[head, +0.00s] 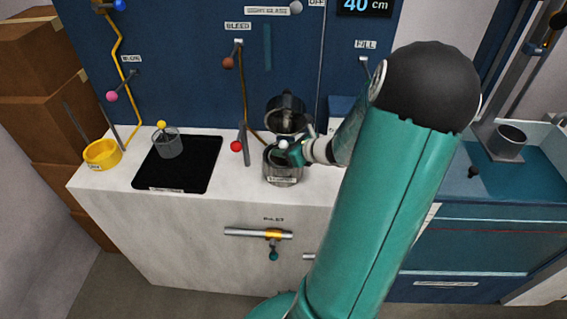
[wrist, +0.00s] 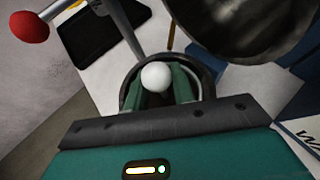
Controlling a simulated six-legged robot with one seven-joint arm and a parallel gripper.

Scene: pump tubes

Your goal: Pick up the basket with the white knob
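The white knob (wrist: 155,76) shows whole in the wrist view, between the two green fingers of my gripper (wrist: 158,88). A dark round pot (head: 283,170) labelled on its front stands on the white counter below my gripper, its lid (head: 287,108) tipped open behind. The knob sits over the pot's mouth (wrist: 203,75). The basket under the knob is hidden by my fingers and the pot wall. The fingers stand apart on either side of the knob. Whether they press on it or its stem I cannot tell.
A mesh basket with a yellow knob (head: 169,145) stands on a black mat (head: 190,175) at left, beside a yellow ring (head: 102,154). A red-knobbed lever (head: 236,146) rises close left of the pot. The open lid stands close behind my gripper.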

